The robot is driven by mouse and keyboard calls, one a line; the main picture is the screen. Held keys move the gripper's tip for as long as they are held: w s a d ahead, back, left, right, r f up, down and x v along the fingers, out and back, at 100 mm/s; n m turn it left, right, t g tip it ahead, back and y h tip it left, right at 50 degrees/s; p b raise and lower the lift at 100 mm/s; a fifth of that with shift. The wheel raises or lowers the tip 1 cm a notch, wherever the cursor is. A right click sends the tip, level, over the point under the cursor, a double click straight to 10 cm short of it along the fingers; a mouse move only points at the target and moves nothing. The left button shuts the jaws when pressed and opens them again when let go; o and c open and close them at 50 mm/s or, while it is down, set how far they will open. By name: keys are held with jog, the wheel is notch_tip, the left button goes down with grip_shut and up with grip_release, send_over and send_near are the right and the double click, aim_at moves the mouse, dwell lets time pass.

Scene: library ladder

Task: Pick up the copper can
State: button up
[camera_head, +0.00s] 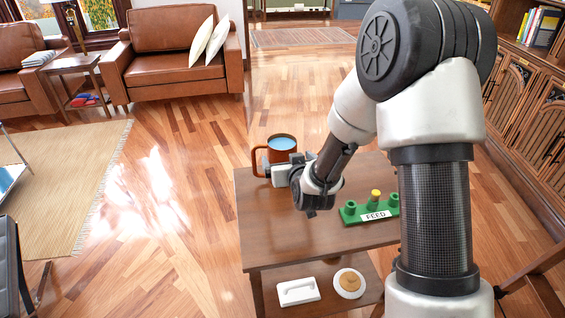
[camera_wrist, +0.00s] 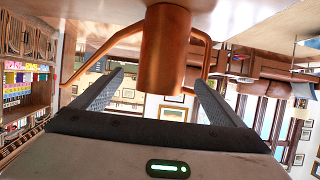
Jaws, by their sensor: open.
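The copper can (camera_head: 283,146) stands upright at the back left of the small wooden table, with blue showing inside its top and a handle on its left. In the wrist view, which is upside down, the can (camera_wrist: 166,55) is a copper cylinder with a thin copper arm on each side. My gripper (camera_head: 279,173) is at the near side of the can and hides its lower part in the head view. In the wrist view the gripper's two fingers (camera_wrist: 159,80) are apart, one on either side of the can. I see no finger pressed against it.
On the table (camera_head: 262,238), a green FEED stand (camera_head: 352,215) with a yellow-topped peg sits right of my gripper, partly behind my arm. The lower shelf holds a white handled block (camera_head: 298,291) and a round white dish (camera_head: 349,283). Open floor lies left of the table.

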jog(key=x, duration=0.2)
jog(key=shift+w+f, duration=0.15)
jog(key=shift+w, duration=0.15)
jog(key=x, duration=0.2)
jog(key=b+x, duration=0.1)
jog(key=x, duration=0.1)
jog(key=shift+a+f, duration=0.2)
jog(key=shift+f, duration=0.15)
jog(key=shift+w+a+f, duration=0.1)
jog(key=shift+w, duration=0.3)
jog(key=c, duration=1)
jog(key=shift+r, duration=0.2)
jog(key=shift+c, duration=1.3)
